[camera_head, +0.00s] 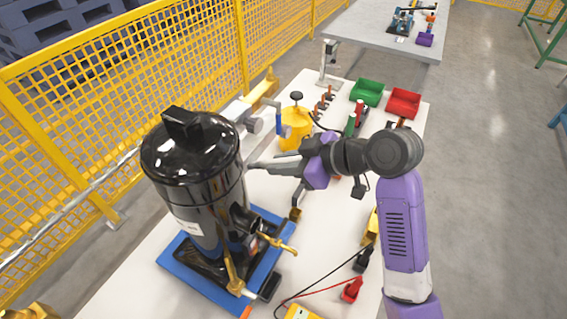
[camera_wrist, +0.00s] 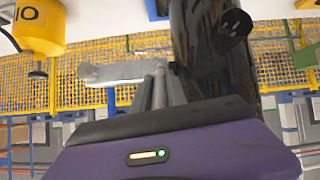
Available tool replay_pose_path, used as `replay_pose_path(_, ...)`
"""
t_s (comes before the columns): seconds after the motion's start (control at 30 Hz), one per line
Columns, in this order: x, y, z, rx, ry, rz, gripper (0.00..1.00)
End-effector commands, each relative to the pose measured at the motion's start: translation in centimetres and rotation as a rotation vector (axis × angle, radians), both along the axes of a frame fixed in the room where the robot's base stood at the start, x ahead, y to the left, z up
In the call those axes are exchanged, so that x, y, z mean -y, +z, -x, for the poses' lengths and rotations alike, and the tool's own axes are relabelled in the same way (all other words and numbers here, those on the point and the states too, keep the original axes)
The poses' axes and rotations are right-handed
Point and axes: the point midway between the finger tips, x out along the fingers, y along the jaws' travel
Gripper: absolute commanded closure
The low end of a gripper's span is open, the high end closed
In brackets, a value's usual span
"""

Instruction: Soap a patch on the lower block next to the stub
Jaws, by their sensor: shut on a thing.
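A tall glossy black tank (camera_head: 195,180) stands upright on a blue base (camera_head: 190,275), with brass-coloured valves (camera_head: 275,243) low on its right side. Grey metal blocks (camera_head: 252,125) show behind the tank at its upper right; I cannot tell which is the lower block or where the stub is. My gripper (camera_head: 252,165) reaches in from the right, its tip close to the tank's right side; contact is unclear. In the wrist view my gripper (camera_wrist: 155,78) is shut on a pale grey elongated thing (camera_wrist: 112,72), which sticks out to the left. The black tank (camera_wrist: 215,55) is just beyond.
A yellow canister (camera_head: 295,130) stands behind my gripper. A green bin (camera_head: 367,92) and a red bin (camera_head: 403,102) sit at the white table's far end. Black and red leads (camera_head: 325,285) lie in front. Yellow mesh fencing (camera_head: 150,65) runs behind.

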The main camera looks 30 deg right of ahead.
Motion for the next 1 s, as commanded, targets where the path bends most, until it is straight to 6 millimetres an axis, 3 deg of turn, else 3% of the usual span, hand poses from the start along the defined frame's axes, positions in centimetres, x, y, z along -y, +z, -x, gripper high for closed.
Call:
replay_pose_path(0.27, 0.1, 0.0, -0.3, 0.000, 0.000, 0.000, 1.00)
replay_pose_path(1.0, 3.6, 0.0, -2.7, 0.001, 0.000, -0.001, 1.00)
